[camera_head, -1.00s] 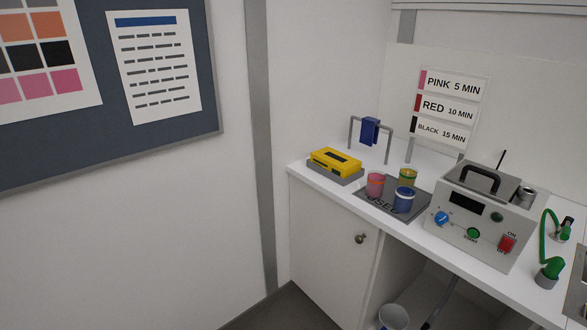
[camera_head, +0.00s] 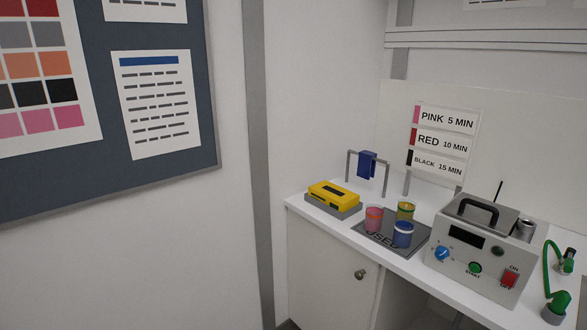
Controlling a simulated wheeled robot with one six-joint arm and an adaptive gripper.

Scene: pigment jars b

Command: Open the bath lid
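The bath (camera_head: 481,261) is a grey box at the right of the white counter. Its front has a dark display, a blue knob (camera_head: 442,253), a green start button (camera_head: 475,268) and a red ON/OFF switch (camera_head: 510,279). Its lid (camera_head: 487,217) is a grey plate on top with a black arched handle (camera_head: 479,209). The lid looks shut, lying flat on the box. My gripper is not in view.
A dark "USED" mat (camera_head: 412,246) left of the bath holds a pink jar (camera_head: 373,219), a blue jar (camera_head: 403,235) and a yellow-green jar (camera_head: 406,210). A yellow device (camera_head: 334,194) and a rack with blue cloth (camera_head: 367,165) stand further left. A green hose (camera_head: 549,269) is at the right.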

